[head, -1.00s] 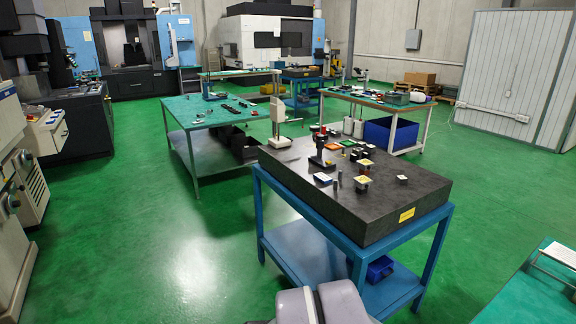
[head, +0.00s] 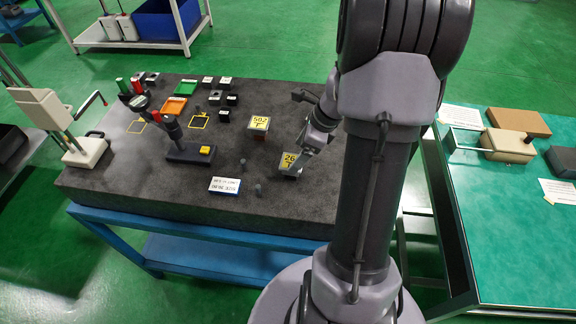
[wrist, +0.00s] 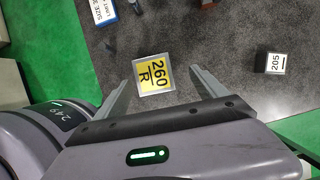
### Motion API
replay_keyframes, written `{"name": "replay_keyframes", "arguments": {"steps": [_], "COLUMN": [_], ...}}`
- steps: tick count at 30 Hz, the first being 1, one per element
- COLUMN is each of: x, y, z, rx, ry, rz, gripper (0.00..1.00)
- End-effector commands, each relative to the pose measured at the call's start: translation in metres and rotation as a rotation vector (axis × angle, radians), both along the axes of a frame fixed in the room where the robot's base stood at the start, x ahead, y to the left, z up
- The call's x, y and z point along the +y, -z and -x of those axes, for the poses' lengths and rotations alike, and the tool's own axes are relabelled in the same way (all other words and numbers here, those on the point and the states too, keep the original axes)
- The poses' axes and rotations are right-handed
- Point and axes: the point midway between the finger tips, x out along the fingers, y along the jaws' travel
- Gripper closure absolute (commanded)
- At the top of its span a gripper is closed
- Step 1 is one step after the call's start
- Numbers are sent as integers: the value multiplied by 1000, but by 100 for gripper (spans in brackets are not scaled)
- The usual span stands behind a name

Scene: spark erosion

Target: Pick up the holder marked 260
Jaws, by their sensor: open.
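The holder marked 260 (wrist: 153,75) has a yellow top plate with black lettering and a pale edge. It stands on the dark stone plate. In the wrist view it lies between the tips of my gripper (wrist: 163,70), with a gap to the right finger and a narrower one to the left. My gripper is open and holds nothing. In the head view the holder (head: 290,160) is near the plate's right part, partly hidden by my gripper (head: 307,160). Whether the fingers are level with it or above it, I cannot tell.
A similar yellow-topped holder marked 502 (head: 258,124) stands to the left. A small block marked 205 (wrist: 271,65) is right in the wrist view. A white sign (head: 224,185), a stand with a dark red part (head: 172,130) and several small blocks share the stone plate (head: 130,195).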

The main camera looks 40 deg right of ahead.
Motion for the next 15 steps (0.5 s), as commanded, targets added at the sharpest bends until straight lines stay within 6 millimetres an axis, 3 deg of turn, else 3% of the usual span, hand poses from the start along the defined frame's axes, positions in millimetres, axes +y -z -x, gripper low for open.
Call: {"name": "replay_keyframes", "arguments": {"steps": [1,8,15], "x": [3,10,23], "y": [11,31,70], "z": [-3,-8,-17], "rx": [0,-1,0], "ry": [-1,-3,-4], "rz": [0,1,2], "gripper": [18,18,18]}}
